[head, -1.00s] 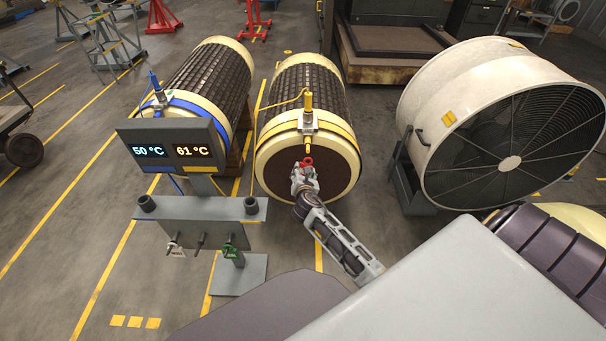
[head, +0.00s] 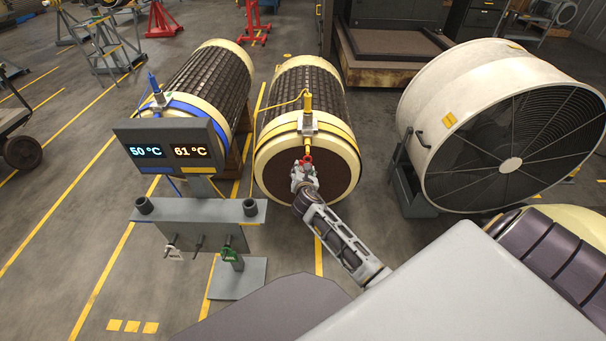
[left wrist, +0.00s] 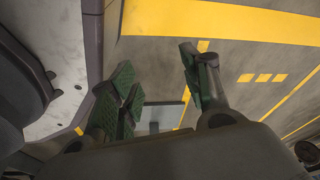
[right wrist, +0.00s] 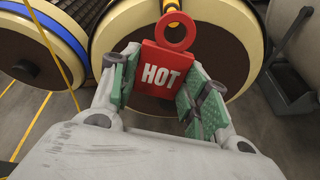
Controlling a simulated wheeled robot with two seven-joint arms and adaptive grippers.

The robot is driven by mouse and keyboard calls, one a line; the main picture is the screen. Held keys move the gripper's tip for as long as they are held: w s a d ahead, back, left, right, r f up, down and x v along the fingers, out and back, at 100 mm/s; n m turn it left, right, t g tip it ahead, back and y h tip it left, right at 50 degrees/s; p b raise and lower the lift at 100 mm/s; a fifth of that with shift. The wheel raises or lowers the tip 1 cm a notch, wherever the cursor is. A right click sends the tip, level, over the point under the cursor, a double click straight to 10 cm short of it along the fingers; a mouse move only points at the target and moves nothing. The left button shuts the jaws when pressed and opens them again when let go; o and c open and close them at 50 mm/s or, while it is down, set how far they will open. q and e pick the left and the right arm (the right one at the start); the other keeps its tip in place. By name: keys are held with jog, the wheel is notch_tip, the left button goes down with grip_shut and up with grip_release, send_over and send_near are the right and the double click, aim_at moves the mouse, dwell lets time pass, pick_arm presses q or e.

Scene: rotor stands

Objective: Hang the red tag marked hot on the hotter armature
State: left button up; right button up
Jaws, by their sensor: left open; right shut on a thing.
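The red tag marked HOT (right wrist: 164,72) is upright between the fingers of my right gripper (right wrist: 160,88), its ring at the top. In the head view, my right gripper (head: 305,174) holds the red tag (head: 308,159) before the near end of the yellow-strapped armature (head: 336,182), just under its yellow probe (head: 309,128). I cannot tell whether the ring touches anything there. The blue-strapped armature (head: 205,85) lies to the left. The display (head: 170,148) reads 50 °C in pale blue and 61 °C in yellow. My left gripper (left wrist: 160,85) is open and empty above the floor.
A large drum fan (head: 500,130) stands to the right. Floor is clear at the lower left.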

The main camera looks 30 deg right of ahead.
jog(key=shift+w+d+f, duration=0.1)
jog(key=shift+w+d, duration=0.1)
jog(key=shift+w, duration=0.1)
pick_arm(q)
jog(key=shift+w+d+r+b, duration=0.2)
jog(key=shift+d+r+b, duration=0.2)
jog(key=shift+d, duration=0.15)
pick_arm(e)
jog(key=shift+w+d, duration=0.1)
jog(key=shift+w, duration=0.1)
pick_arm(q)
jog(key=shift+r, duration=0.1)
pick_arm(e)
jog(key=shift+w+d+f+b, duration=0.2)
jog(key=shift+w+d+b, duration=0.15)
jog(key=shift+w, duration=0.2)
pick_arm(q)
jog(key=w+r, duration=0.1)
jog(key=w+d+r, duration=0.1)
jog(key=r, duration=0.1)
jog(key=shift+w, duration=0.4)
pick_arm(e)
jog(key=shift+w+d+f, duration=0.1)
jog(key=shift+w+d, duration=0.2)
jog(key=shift+w, duration=0.2)
pick_arm(q)
jog(key=shift+s+f, duration=0.1)
